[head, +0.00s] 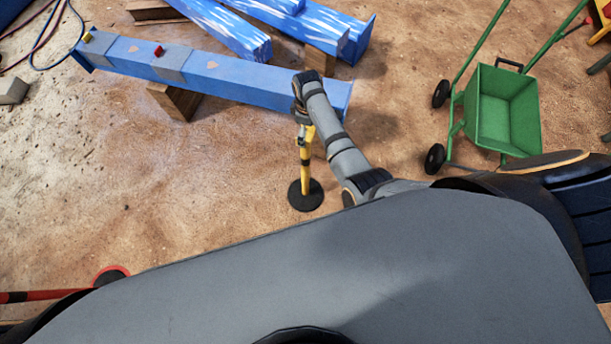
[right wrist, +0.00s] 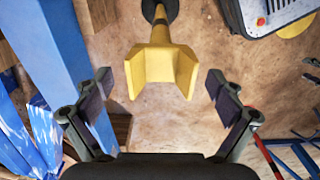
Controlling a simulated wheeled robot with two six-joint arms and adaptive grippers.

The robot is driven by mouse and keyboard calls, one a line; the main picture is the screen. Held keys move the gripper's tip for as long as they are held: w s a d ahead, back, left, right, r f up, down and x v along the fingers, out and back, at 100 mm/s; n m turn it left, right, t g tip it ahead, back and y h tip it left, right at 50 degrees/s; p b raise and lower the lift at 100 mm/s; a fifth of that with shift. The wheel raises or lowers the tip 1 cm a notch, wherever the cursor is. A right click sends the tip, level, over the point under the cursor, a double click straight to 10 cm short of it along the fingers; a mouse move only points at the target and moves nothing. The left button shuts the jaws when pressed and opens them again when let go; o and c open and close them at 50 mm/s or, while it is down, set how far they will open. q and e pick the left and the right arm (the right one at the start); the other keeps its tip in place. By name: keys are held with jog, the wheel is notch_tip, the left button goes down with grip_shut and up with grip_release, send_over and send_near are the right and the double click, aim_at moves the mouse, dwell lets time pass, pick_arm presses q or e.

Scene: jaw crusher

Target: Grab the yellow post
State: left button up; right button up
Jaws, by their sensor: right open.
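The yellow post (head: 305,155) stands upright on a round black base (head: 306,197) on the dirt floor, in the middle of the head view. Its upper end is hidden there by my right arm. In the right wrist view, the flared yellow top of the post (right wrist: 158,65) sits between and just ahead of the two fingers. My right gripper (right wrist: 160,85) is open, with a visible gap to the post on both sides. In the head view my right gripper (head: 302,118) is above the post and partly hidden by its own wrist. My left gripper is not in view.
A long blue beam (head: 235,83) rests on wooden blocks (head: 174,101) just behind the post. A green cart (head: 507,112) stands to the right. The floor left of the yellow post is clear.

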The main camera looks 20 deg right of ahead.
jog(key=f, duration=0.4)
jog(key=shift+w+a, duration=0.1)
jog(key=shift+a, duration=0.15)
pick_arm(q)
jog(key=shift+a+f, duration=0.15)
pick_arm(e)
jog(key=shift+r, duration=0.1)
jog(key=shift+c, duration=0.5)
jog(key=c, duration=1.7)
jog(key=shift+w, duration=0.1)
jog(key=shift+c, duration=0.6)
jog(key=shift+r, duration=0.15)
